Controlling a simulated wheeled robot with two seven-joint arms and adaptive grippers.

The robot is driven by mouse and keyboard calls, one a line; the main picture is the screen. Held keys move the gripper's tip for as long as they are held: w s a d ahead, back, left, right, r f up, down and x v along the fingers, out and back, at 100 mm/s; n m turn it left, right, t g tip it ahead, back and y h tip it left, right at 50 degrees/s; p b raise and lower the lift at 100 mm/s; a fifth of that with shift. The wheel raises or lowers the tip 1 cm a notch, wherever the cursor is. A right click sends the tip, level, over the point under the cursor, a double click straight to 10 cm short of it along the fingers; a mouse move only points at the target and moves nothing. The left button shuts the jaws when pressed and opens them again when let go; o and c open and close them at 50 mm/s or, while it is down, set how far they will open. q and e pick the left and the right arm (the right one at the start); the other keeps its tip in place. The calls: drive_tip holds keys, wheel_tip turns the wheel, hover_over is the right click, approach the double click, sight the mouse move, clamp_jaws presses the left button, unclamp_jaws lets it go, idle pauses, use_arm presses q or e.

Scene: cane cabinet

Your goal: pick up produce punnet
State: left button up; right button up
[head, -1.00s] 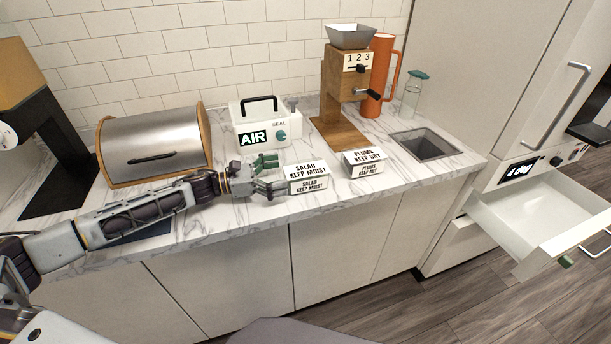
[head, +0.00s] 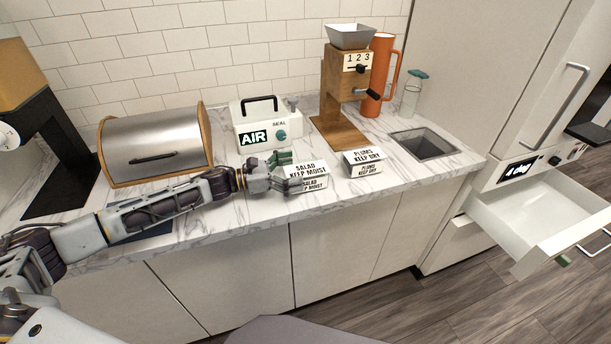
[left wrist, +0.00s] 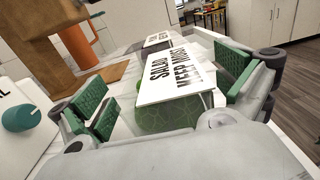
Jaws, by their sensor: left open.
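The salad punnet (head: 313,170) is a small box with a white "SALAD KEEP MOIST" label, near the counter's front edge. In the left wrist view its label (left wrist: 176,77) sits above green contents. The plums punnet (head: 364,157), labelled "PLUMS KEEP DRY", stands just to its right; it also shows farther off in the left wrist view (left wrist: 157,40). My left gripper (head: 287,172) is open at the left end of the salad punnet, its green-padded fingers on either side of it. It hides part of that end. My right gripper is not in view.
A bread bin (head: 155,147), a white AIR sealer (head: 266,123), a wooden dispenser (head: 343,95) and an orange jug (head: 380,75) stand behind. A counter opening (head: 425,146) lies to the right. A white drawer (head: 540,212) is open at the far right.

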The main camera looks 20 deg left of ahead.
use_arm(q)
drive_tip(key=shift+c, duration=0.4)
drive_tip(key=c, duration=1.1)
drive_tip(key=shift+r, duration=5.05)
